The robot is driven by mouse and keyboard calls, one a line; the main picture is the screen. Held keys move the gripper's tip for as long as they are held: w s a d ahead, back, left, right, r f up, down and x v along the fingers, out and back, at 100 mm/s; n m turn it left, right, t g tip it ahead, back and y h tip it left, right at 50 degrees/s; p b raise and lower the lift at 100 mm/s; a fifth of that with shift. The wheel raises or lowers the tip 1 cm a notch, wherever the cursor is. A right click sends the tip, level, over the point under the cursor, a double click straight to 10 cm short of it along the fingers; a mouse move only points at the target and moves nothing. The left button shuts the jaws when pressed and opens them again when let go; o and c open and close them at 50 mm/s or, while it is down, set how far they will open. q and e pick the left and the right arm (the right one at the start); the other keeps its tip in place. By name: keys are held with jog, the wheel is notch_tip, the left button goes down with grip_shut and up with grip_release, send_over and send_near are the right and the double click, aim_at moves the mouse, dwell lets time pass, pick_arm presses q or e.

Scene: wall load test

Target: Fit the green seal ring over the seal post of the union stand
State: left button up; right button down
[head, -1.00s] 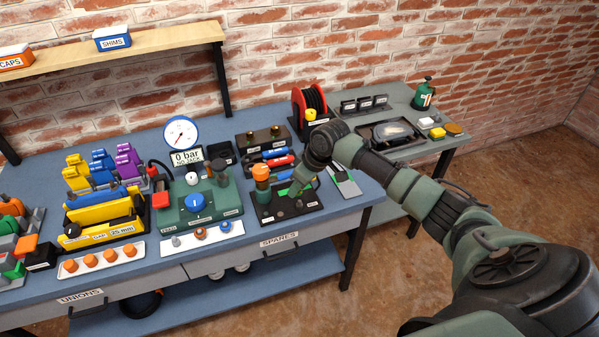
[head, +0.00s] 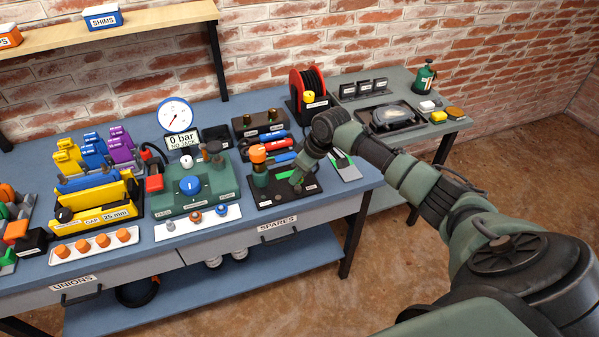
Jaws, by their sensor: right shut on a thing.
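The union stand is a black base plate (head: 268,201) on the bench, with a green label strip and a green post with an orange top (head: 258,160) at its left. My right gripper (head: 297,187) points down over the right part of this plate, close above it. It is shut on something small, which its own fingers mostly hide. I cannot make out the green seal ring or the seal post clearly. I cannot tell whether ring and post touch. My left gripper is out of view.
The green pump block with a blue knob (head: 190,187) stands left of the stand. Red and blue tools (head: 279,146) lie behind it, and a grey-green tray (head: 345,167) is at its right. A hose reel (head: 309,92) stands farther back. The floor at the right is clear.

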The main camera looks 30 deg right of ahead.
jog(key=shift+f, duration=0.25)
dwell(0.3)
jog(key=shift+f+b, duration=0.45)
jog(key=shift+f, duration=0.45)
jog(key=shift+f, duration=0.1)
jog(key=c, duration=0.6)
grip_release()
jog(key=shift+c, duration=0.2)
notch_tip(320, 180, up, 8)
jog(key=p, duration=0.8)
